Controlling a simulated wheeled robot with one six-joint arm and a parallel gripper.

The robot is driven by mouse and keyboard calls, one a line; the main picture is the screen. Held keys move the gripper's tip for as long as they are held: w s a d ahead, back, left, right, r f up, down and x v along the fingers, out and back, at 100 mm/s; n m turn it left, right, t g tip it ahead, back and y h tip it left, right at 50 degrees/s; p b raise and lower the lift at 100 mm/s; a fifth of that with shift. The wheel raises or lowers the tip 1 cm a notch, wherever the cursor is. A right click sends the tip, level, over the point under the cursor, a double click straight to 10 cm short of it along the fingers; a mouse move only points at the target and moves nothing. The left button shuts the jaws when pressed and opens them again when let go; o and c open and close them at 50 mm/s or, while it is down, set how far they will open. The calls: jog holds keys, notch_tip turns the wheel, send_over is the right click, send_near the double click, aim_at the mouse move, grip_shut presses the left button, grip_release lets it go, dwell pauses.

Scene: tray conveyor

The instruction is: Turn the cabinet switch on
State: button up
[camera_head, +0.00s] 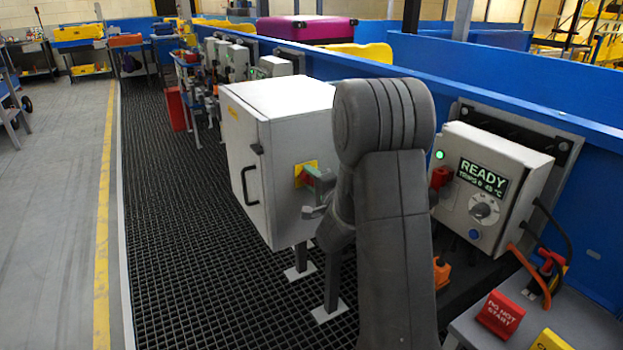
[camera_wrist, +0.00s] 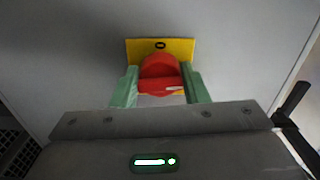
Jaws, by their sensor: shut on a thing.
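The cabinet (camera_head: 244,165) is a light grey box on legs, left of my arm in the head view. Its red rotary switch (camera_wrist: 160,68) sits on a yellow plate (camera_wrist: 133,46) with a dark "0" mark above the knob, and the plate also shows in the head view (camera_head: 299,170). My gripper (camera_wrist: 160,86) is at the switch, with its two green fingers on either side of the red knob and shut on it. It also shows in the head view (camera_head: 318,180). The lower part of the knob is partly hidden by the gripper.
A control box (camera_head: 492,186) showing "READY" with a green light hangs on the blue wall at right. A red "DO NOT START" sign (camera_head: 501,314) stands on a grey surface below it. The cabinet has a black door handle (camera_head: 249,185). Dark grating (camera_head: 170,230) lies clear at left.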

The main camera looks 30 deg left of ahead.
jog(key=shift+m, duration=0.5)
jog(key=o, duration=1)
jog(key=p+v, duration=0.1)
jog(key=v, duration=1.2)
jog(key=shift+s+d, duration=0.2)
jog(key=shift+d, duration=0.15)
jog(key=shift+a, duration=0.1)
